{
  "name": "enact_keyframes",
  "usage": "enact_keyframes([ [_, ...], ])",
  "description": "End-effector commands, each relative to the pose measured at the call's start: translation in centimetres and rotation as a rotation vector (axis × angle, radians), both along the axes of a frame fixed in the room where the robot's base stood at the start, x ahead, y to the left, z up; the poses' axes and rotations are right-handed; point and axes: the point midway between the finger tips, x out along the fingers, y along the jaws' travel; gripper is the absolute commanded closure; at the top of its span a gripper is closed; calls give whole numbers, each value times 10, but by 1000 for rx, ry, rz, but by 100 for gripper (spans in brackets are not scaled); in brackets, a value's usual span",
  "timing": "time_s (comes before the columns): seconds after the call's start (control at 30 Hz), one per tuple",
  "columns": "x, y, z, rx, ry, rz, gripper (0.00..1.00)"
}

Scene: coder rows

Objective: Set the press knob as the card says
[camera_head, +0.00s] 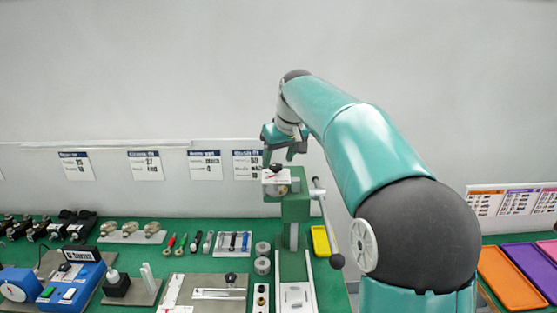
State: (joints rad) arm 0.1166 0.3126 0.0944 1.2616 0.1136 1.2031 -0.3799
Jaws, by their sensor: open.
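A green press (296,212) stands on the green bench, with a lever ending in a dark ball (337,261) on its right side. A pale box with a small dark knob (277,167) sits at the top of the press; its setting is too small to read. My gripper (281,155) is open and empty, fingers pointing down, just above or beside the knob; I cannot tell if it touches.
A blue device (72,279) with a dial, a grey plate (206,290) and several small tools (208,241) lie left of the press. A yellow tray (321,241) is to its right. Orange (509,279) and purple trays (532,267) lie at far right. My arm hides part of the right side.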

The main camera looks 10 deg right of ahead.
Motion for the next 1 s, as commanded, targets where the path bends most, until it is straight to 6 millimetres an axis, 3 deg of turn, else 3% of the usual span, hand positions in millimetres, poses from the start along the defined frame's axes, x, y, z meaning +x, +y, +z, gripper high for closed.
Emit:
enact_keyframes([
  [0.13,4,1,-10,0,-1,1,45],
  [0.4,5,0,-12,0,-2,1,45],
  [0.43,5,0,-12,0,-1,1,47],
  [0.67,5,0,-12,0,-1,1,89],
  [1.0,5,-1,-11,0,-2,36,89],
])
